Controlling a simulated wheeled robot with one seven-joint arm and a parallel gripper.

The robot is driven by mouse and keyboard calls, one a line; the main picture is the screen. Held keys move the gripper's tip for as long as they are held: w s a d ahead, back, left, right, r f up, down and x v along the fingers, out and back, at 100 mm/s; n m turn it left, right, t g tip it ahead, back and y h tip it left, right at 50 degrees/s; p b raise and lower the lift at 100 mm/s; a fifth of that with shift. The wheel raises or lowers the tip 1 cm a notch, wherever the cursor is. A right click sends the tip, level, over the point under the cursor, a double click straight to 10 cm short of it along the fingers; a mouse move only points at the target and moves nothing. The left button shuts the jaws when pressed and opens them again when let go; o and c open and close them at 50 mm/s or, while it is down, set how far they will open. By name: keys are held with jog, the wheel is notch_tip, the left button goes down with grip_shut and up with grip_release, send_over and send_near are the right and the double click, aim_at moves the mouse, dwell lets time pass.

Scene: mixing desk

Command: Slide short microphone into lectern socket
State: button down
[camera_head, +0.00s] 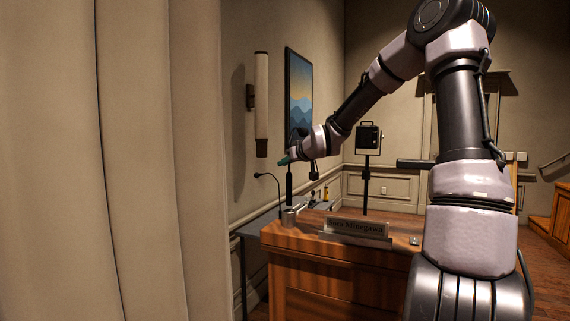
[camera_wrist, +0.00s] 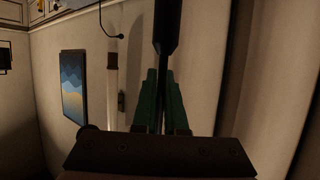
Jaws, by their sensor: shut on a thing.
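My gripper (camera_head: 286,160), with green fingers, is above the left end of the wooden lectern (camera_head: 335,257). In the wrist view its green fingers (camera_wrist: 160,98) are shut on a dark, stick-like microphone (camera_wrist: 165,28). In the head view this microphone (camera_head: 289,186) hangs roughly upright below the fingers. Its lower end is just above or at a small silver cylinder (camera_head: 289,217) on the lectern top, which looks like the socket. I cannot tell whether the end is inside it or apart from it.
A thin gooseneck microphone (camera_head: 270,178) rises close on the left and shows in the wrist view (camera_wrist: 104,28). A nameplate (camera_head: 357,227) stands on the lectern's front edge. A dark panel on a stand (camera_head: 368,138) is behind. A wall lamp (camera_head: 261,105) and picture (camera_head: 299,92) hang on the left wall.

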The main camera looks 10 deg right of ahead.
aim_at(289, 170)
jog(key=shift+f, duration=0.3)
dwell(0.4)
jog(key=shift+f, duration=3.2)
jog(key=c, duration=0.9)
grip_release()
jog(key=v, duration=0.9)
jog(key=shift+s+d+r, duration=0.15)
jog(key=shift+s+r, duration=0.05)
jog(key=shift+s+d+r, duration=0.15)
jog(key=shift+s, duration=0.4)
